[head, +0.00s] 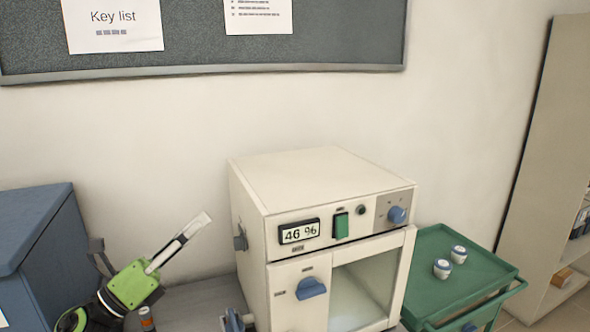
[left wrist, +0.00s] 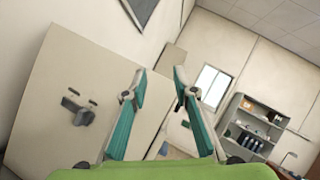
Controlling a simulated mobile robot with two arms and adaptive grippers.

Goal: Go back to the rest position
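My left gripper (head: 196,230) is at the lower left in the head view, seen from the side, with its green body below and its fingers pointing up and right. In the left wrist view its two teal-padded fingers (left wrist: 160,80) stand apart with nothing between them, so it is open and empty. It is left of the white furnace (head: 310,180) and apart from it. My right gripper is not in view.
The furnace has a "46 %" display, a green switch, a blue knob and a blue door handle (head: 311,288). A blue cabinet (head: 35,240) is at left. A green cart (head: 480,265) with two small jars is at right, before a shelf unit (head: 540,180). A noticeboard (head: 200,45) hangs above.

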